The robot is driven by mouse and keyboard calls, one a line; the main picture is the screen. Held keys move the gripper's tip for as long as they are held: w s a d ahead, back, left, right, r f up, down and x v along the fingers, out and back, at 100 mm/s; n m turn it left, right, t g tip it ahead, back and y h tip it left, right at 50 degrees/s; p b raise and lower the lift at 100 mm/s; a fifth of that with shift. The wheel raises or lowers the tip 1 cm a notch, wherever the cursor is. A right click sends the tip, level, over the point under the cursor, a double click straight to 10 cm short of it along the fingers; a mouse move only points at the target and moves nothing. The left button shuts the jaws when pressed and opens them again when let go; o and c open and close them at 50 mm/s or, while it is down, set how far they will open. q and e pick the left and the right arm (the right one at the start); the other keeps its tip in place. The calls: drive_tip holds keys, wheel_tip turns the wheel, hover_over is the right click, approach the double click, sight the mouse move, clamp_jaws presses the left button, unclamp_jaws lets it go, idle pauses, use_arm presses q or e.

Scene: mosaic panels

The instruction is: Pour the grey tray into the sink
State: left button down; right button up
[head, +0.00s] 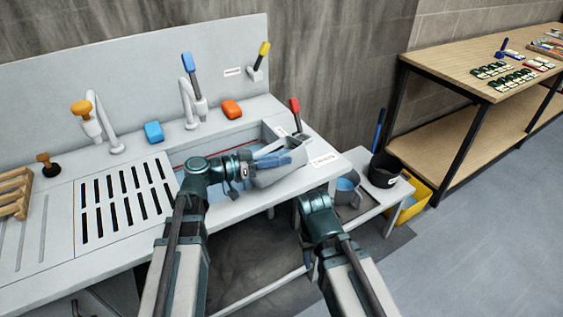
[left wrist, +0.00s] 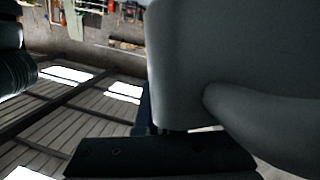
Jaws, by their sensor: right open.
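The grey tray (head: 290,168) is at the right end of the sink (head: 240,143), tilted, with part of it hidden behind my left gripper (head: 272,160). My left gripper is shut on the tray. In the left wrist view the tray (left wrist: 230,65) fills the right side as a large smooth grey body, close against a dark finger. What is inside the tray cannot be seen. The sink basin is partly hidden by my left arm. My right gripper (head: 309,262) is open and empty, pointing down in front of the counter's edge.
A slotted drainboard (head: 125,200) lies left of the sink. Taps (head: 190,100) and blue and orange blocks (head: 232,109) stand along the back. A low side bench (head: 375,205) with a black bucket (head: 383,170) and a yellow bin (head: 412,198) is right. A wooden table (head: 480,60) stands farther right.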

use_arm(q)
drive_tip(key=shift+w+a+r, duration=0.1)
drive_tip(key=shift+w+a, duration=0.2)
drive_tip(key=shift+a, duration=0.15)
use_arm(e)
drive_tip(key=shift+w+a+f, duration=0.1)
drive_tip(key=shift+f, duration=0.2)
use_arm(q)
drive_tip(key=shift+w+a+r+n+h+b, duration=0.2)
drive_tip(key=shift+w+a+n+h+b, duration=0.25)
drive_tip(key=shift+a+n+b, duration=0.2)
drive_tip(key=shift+a+r, duration=0.2)
drive_tip(key=shift+r, duration=0.05)
use_arm(e)
drive_tip(key=shift+w+a+f, duration=0.15)
drive_tip(key=shift+a+f, duration=0.05)
drive_tip(key=shift+f, duration=0.1)
use_arm(q)
drive_tip(key=shift+w+a+r+n, duration=0.15)
drive_tip(key=shift+n, duration=0.1)
drive_tip(key=shift+w+a+r+n+t+h, duration=0.25)
drive_tip(key=shift+a+r+n+t+h, duration=0.1)
drive_tip(key=shift+a+r, duration=0.1)
use_arm(e)
drive_tip(key=shift+w, duration=0.1)
use_arm(q)
drive_tip(key=shift+a+r, duration=0.15)
